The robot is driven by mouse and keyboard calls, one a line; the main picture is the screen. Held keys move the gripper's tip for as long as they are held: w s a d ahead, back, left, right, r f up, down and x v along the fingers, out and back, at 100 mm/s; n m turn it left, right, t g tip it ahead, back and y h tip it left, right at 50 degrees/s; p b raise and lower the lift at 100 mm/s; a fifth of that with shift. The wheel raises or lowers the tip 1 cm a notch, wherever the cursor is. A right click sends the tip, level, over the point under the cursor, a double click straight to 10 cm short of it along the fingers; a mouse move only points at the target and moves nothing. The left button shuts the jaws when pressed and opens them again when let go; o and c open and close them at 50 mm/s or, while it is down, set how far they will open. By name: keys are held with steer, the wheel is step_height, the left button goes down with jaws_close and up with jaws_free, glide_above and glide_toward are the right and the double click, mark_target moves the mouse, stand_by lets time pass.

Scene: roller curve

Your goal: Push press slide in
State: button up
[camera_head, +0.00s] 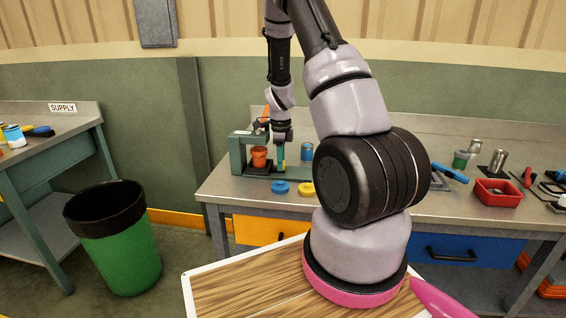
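The press (238,157) is a teal frame on the left part of the grey workbench. An orange cup-shaped piece (259,155) stands upright inside the frame. Under it is a dark slide plate (257,169), which looks to lie mostly within the frame; its exact depth is too small to tell. My gripper (281,146) points down at the right side of the press, just right of the orange piece. Its fingers are small and partly merge with the teal parts behind, so their opening and any contact with the slide cannot be told.
A blue ring (280,187) and a yellow ring (306,189) lie at the bench's front edge. A blue cylinder (307,151) stands right of the press. A red tray (497,193) and tools lie at the right. A green bin (122,255) stands on the floor at left.

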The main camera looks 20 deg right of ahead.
steer(key=o, duration=0.4)
steer(key=shift+w+a, duration=0.2)
steer(key=shift+a, duration=0.05)
steer(key=shift+d, duration=0.1)
steer(key=shift+r, duration=0.1)
step_height(320, 180, up, 11)
steer(key=shift+f, duration=0.15)
stand_by(0.4)
